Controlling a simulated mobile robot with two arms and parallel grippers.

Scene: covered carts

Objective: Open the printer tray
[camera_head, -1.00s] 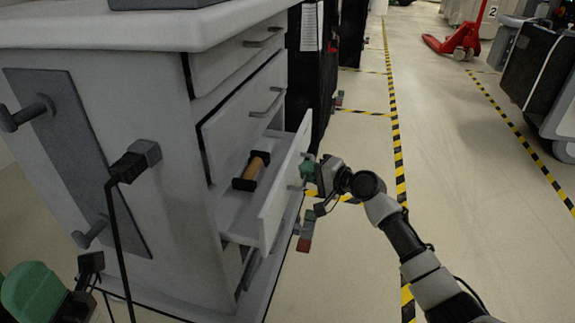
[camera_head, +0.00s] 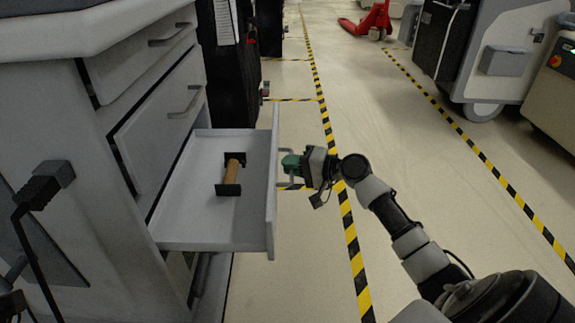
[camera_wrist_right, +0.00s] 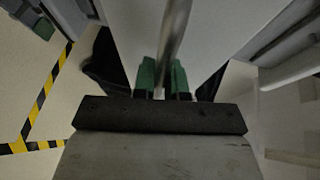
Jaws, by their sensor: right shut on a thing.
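The printer tray (camera_head: 205,232) is a light grey drawer pulled well out of the grey cabinet (camera_head: 95,200). An orange-brown roller with black ends (camera_head: 231,176) lies inside it. My right gripper (camera_head: 287,162), with green fingertips, is at the handle on the tray's front panel (camera_head: 272,195). In the right wrist view the green fingers (camera_wrist_right: 162,78) are shut on the metal handle bar (camera_wrist_right: 176,35), one on each side. My left gripper is not clearly in view; only dark parts show at the lower left edge of the head view.
Two closed drawers with handles (camera_head: 184,103) sit above the tray. A black cart (camera_head: 228,70) stands behind the cabinet. Open floor with yellow-black tape (camera_head: 345,210) lies to the right. A red pallet jack (camera_head: 370,22) and grey machines (camera_head: 500,60) stand farther off.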

